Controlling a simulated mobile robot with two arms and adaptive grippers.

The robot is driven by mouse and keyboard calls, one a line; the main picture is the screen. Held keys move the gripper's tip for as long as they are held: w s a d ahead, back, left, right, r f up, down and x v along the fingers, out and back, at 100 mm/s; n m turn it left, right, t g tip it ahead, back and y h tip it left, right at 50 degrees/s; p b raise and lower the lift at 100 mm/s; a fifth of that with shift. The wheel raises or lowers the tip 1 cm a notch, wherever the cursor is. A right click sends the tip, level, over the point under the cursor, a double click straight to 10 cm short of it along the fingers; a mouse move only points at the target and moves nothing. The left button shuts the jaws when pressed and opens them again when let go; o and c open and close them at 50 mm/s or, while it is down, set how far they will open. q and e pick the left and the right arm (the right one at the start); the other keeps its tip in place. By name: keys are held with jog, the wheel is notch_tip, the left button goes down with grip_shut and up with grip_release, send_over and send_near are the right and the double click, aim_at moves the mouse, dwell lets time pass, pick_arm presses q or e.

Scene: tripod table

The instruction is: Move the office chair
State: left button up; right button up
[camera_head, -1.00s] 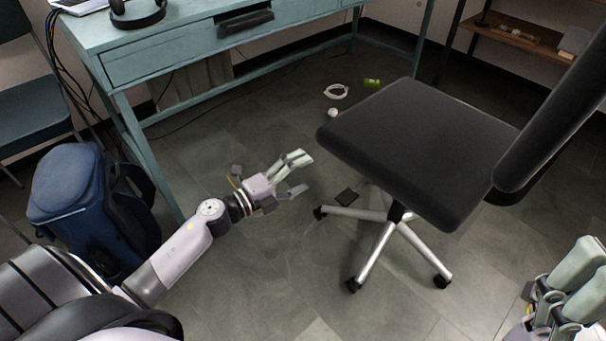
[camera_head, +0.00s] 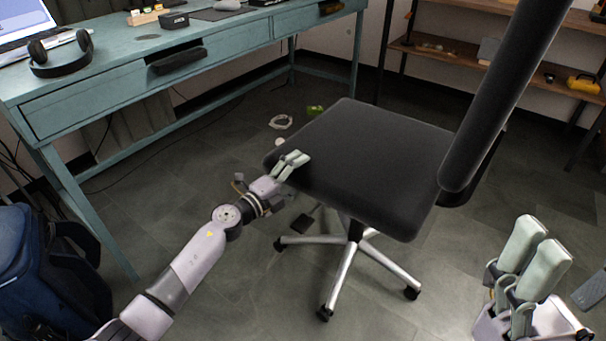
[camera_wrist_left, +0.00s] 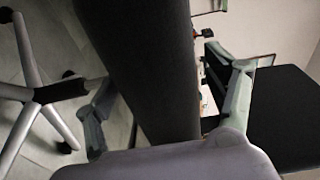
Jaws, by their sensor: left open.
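The office chair has a black seat (camera_head: 365,160), a tall black backrest at the right and a silver wheeled base (camera_head: 345,262). My left gripper (camera_head: 286,170) is at the seat's front-left edge. It is open, with two pale fingers over the top and the opposing finger hidden below in the head view. In the left wrist view, the dark seat edge (camera_wrist_left: 140,60) lies between the spread fingers of the left gripper (camera_wrist_left: 165,95). My right gripper (camera_head: 555,275) is open and empty at the lower right, apart from the chair.
A teal desk (camera_head: 120,85) with headphones (camera_head: 60,52) on it stands behind at the left. A blue backpack (camera_head: 40,270) is at the lower left. A white coil (camera_head: 281,122) and a green item (camera_head: 315,110) lie near the chair.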

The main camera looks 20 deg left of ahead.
pick_arm(q)
jog(key=shift+x, duration=1)
jog(key=shift+c, duration=0.5)
grip_shut()
